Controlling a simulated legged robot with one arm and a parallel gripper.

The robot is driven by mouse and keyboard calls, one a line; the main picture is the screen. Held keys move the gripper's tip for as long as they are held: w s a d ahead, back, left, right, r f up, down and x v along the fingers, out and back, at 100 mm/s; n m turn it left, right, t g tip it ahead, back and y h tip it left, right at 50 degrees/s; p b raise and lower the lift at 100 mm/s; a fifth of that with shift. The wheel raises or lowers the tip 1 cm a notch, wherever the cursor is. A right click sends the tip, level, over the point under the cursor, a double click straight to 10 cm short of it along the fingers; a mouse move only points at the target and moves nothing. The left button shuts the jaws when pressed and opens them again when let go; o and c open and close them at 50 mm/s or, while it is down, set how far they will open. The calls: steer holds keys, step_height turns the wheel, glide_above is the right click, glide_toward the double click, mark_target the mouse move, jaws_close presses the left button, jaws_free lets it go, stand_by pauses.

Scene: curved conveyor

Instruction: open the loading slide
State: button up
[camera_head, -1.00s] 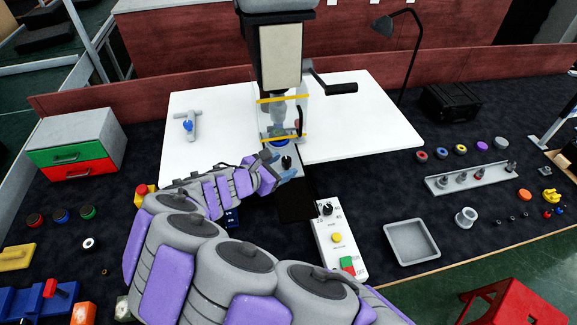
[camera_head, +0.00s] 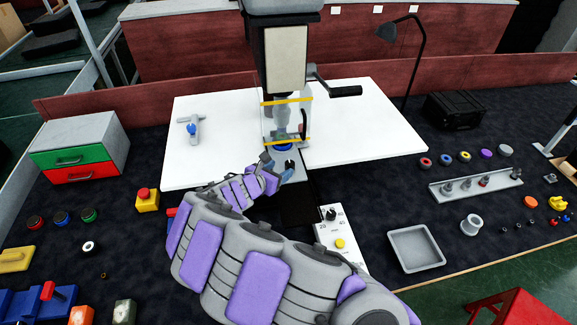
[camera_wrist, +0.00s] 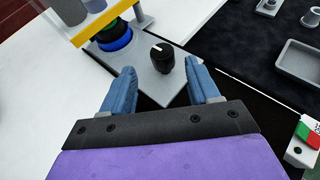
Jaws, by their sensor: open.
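The loading slide (camera_wrist: 153,80) is a grey plate in front of the machine, and it also shows in the head view (camera_head: 279,162). A black knob (camera_wrist: 162,58) with a white mark stands upright on it. My gripper (camera_wrist: 160,82) is open, with its two blue fingers reaching toward the plate on either side of the knob's near side. The knob is ahead of the fingers, roughly between them; I cannot tell whether they touch it. In the head view my gripper (camera_head: 277,172) is at the plate's front, partly hiding it. A blue round part (camera_wrist: 112,38) sits at the slide's back end.
The machine has a clear guard with yellow bars (camera_head: 286,122) and a black crank handle (camera_head: 345,91) above. A control box (camera_head: 342,235) stands right of my arm. A red emergency button on a yellow box (camera_head: 147,199) stands left. White table surfaces (camera_head: 375,125) flank the machine.

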mark_target(288, 164)
steer(key=b+x, duration=0.1)
steer(key=x, duration=0.5)
steer(key=shift+w+d+f, duration=0.1)
steer(key=shift+w+d, duration=0.15)
steer(key=shift+d, duration=0.1)
steer(key=shift+c, duration=0.2)
steer(key=shift+a, duration=0.1)
jaws_close()
